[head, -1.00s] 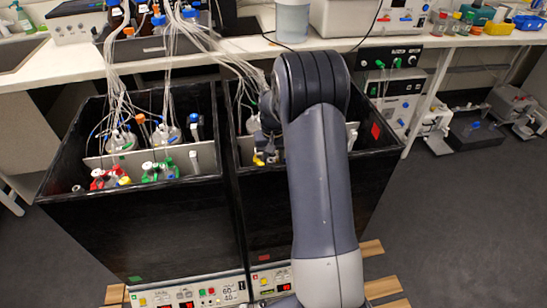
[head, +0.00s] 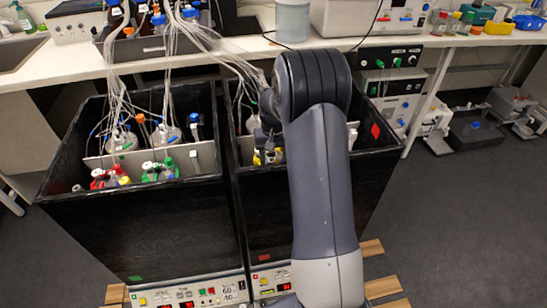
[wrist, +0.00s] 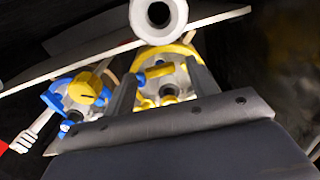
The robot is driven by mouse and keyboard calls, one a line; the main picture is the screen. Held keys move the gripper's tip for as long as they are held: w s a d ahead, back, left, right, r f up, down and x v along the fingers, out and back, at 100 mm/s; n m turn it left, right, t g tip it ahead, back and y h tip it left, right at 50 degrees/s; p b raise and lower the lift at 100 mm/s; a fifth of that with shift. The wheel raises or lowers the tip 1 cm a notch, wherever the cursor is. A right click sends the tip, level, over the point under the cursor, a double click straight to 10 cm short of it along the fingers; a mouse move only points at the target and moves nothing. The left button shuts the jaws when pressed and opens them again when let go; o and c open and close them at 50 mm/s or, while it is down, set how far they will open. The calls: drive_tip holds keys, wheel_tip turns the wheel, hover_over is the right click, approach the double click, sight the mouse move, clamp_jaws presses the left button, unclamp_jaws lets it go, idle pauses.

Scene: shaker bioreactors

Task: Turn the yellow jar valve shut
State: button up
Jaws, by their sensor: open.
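The yellow jar (wrist: 190,42) has a yellow ring on its lid and shows between and beyond my fingers in the wrist view. In the head view my gripper (head: 265,138) reaches down into the right black box (head: 275,215), and my arm hides much of the box. Part of the jar's lower body is hidden by my gripper.
A blue-ringed jar with a yellow knob (wrist: 88,90) stands just left of my gripper. A pale divider plate (wrist: 75,70) and a white round tube end (wrist: 158,13) are close beyond. The left black box (head: 140,235) holds jars with red and green parts. Thin tubes hang over both boxes.

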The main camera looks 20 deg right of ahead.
wheel_tip(320, 180, up, 10)
idle(0.3)
drive_tip(key=shift+f, duration=0.1)
wheel_tip(320, 180, down, 10)
drive_tip(key=shift+f, duration=0.4)
drive_tip(key=shift+n, duration=0.3)
drive_tip(key=shift+r, duration=0.1)
idle(0.3)
